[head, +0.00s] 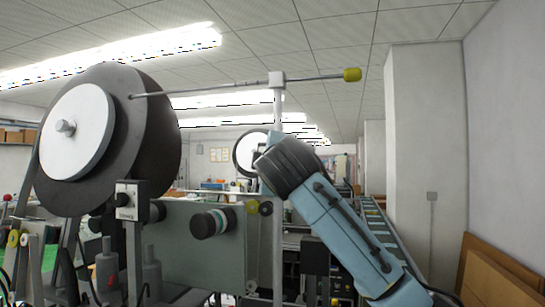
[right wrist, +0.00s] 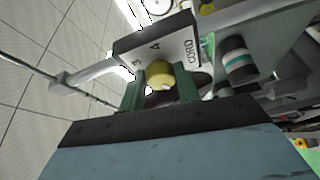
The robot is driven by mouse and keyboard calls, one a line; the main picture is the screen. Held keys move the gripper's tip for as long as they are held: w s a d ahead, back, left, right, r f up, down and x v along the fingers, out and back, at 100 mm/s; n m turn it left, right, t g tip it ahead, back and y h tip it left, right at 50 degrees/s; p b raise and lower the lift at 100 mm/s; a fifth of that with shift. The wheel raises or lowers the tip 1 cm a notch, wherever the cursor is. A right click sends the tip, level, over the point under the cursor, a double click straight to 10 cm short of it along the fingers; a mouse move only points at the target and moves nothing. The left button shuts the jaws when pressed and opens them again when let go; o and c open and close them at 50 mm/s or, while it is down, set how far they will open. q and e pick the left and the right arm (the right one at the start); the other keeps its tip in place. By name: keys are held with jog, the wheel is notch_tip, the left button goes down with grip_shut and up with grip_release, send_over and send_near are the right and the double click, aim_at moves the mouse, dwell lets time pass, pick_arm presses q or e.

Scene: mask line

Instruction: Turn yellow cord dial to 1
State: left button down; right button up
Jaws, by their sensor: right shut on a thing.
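The yellow cord dial (right wrist: 159,72) is a round knob on a pale panel (right wrist: 172,42) with a dark edge, marked CORD, in the right wrist view. The figures 3 and 4 show on the panel beside the dial. My right gripper (right wrist: 161,88) has its green fingers on both sides of the dial and is shut on it. I cannot tell which number the dial points to. In the head view my blue right arm reaches up and left from the bottom right, and its dark wrist hides the dial and fingers. My left gripper is not in view.
A large black roll with a white hub (head: 77,132) stands at the left. A thin metal rod with a yellow end (head: 352,74) crosses above my wrist on an upright post (head: 278,110). A grey-green machine plate (head: 180,255) with dark rollers stands left of my arm. A white pillar stands at right.

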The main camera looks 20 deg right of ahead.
dwell(0.4)
jog(key=o, duration=1)
jog(key=shift+s, duration=0.1)
jog(key=shift+s+a+f+b, duration=0.1)
jog(key=shift+s+a+b, duration=0.5)
jog(key=shift+s, duration=1.55)
jog(key=shift+s+a+b, duration=0.3)
jog(key=shift+s+b, duration=0.65)
jog(key=shift+s, duration=1.25)
jog(key=shift+s+a+f+b, duration=0.1)
jog(key=shift+s+a+b, duration=0.5)
jog(key=shift+s, duration=1.55)
jog(key=shift+d, duration=0.2)
